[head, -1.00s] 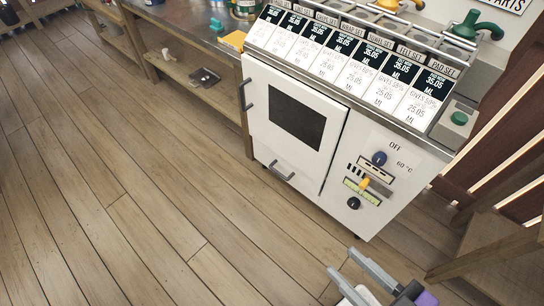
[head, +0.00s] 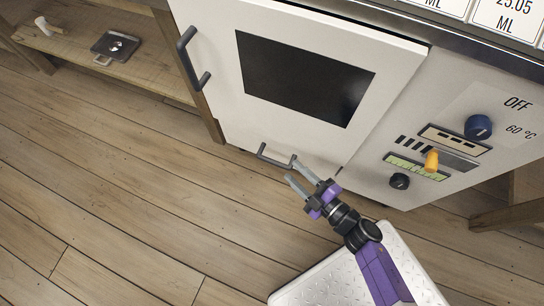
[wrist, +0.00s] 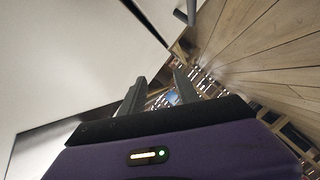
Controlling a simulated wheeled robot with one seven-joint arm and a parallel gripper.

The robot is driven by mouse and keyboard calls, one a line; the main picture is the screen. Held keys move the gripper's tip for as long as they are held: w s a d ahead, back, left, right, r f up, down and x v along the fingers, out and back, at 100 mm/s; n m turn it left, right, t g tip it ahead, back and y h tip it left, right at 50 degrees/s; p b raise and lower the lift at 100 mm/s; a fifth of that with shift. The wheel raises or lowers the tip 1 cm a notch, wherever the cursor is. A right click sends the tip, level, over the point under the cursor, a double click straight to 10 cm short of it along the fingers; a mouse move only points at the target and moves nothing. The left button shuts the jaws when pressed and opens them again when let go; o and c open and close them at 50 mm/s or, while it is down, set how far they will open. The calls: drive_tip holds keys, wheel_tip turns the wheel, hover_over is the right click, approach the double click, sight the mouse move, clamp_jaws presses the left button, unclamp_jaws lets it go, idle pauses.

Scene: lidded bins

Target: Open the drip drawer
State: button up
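The white machine (head: 215,75) carries a grey U-shaped handle (head: 275,156) low on its front, just above the floor. I take this as the drip drawer's handle; the drawer's own outline is not clear, and its front sits flush. My gripper (head: 293,171) is open and empty, its two grey fingers pointing at the handle from the lower right. The upper finger appears very near the handle's right end; I cannot tell whether they touch. In the wrist view my gripper (wrist: 158,92) shows its fingers apart, and a grey bar, probably the handle (wrist: 186,14), lies beyond them at the top.
A dark window (head: 303,78) and a tall side handle (head: 190,60) sit above. A wooden shelf (head: 75,70) stands at left. The plank floor (head: 130,200) in front is clear.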

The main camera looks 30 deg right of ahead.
sight(271, 160)
drive_tip(key=w+f+n+b, duration=0.1)
drive_tip(key=f, duration=0.3)
drive_tip(key=w+f+b, duration=0.2)
drive_tip(key=f, duration=0.1)
drive_tip(key=w+d+f+n+g+y+b, duration=0.1)
drive_tip(key=f, duration=0.3)
drive_tip(key=shift+w+f+n, duration=0.25)
drive_tip(key=shift+f+n, duration=0.05)
drive_tip(key=shift+f, duration=0.05)
drive_tip(key=shift+w+f+b, duration=0.2)
drive_tip(key=shift+b, duration=0.2)
drive_tip(key=b+x, duration=0.1)
drive_tip(key=x, duration=0.2)
drive_tip(key=b+x, duration=0.2)
drive_tip(key=x, duration=0.2)
drive_tip(key=shift+w+a, duration=0.2)
drive_tip(key=shift+a, duration=0.1)
clamp_jaws()
